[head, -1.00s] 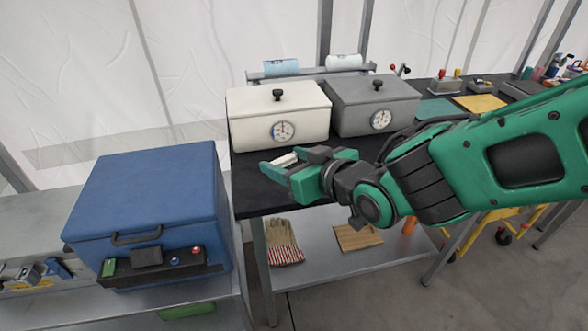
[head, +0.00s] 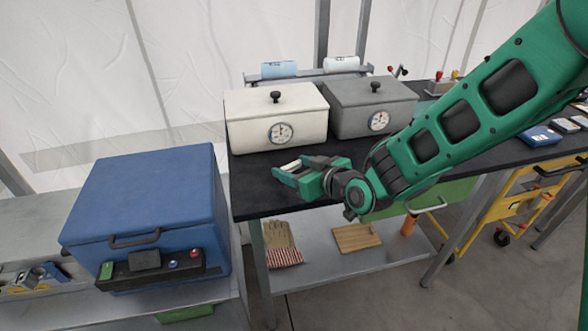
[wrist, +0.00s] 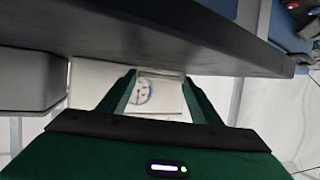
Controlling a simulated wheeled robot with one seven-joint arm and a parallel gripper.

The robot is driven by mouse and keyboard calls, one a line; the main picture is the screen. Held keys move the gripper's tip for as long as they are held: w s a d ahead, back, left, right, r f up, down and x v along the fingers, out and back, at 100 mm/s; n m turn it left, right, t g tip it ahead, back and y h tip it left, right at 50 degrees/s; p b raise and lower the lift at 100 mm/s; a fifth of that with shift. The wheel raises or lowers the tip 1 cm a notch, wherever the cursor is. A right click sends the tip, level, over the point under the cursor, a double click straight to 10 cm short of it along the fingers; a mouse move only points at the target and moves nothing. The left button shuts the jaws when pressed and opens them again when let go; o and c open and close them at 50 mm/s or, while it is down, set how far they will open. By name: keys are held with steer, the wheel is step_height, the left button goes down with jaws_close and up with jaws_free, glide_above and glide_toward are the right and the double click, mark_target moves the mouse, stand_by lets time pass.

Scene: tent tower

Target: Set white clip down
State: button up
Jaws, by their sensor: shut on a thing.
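My gripper (head: 287,172) is shut on a small white clip (head: 291,165), which shows as a pale strip between the green fingers in the head view. The fingers point left over the black tabletop (head: 262,196), in front of the white box with a dial (head: 275,118). The gap between clip and tabletop cannot be told from the head view. In the wrist view, the two green fingers frame the white box and its dial (wrist: 141,92); the clip cannot be made out clearly against it.
A grey box with a dial (head: 370,107) stands right of the white box. A large blue case (head: 148,200) is on the left bench. Bare black tabletop lies left of my fingers. A glove (head: 282,243) and a wooden board (head: 356,237) lie on the lower shelf.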

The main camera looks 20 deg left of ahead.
steer(key=shift+f, duration=0.35)
steer(key=shift+f, duration=0.15)
steer(key=o, duration=1)
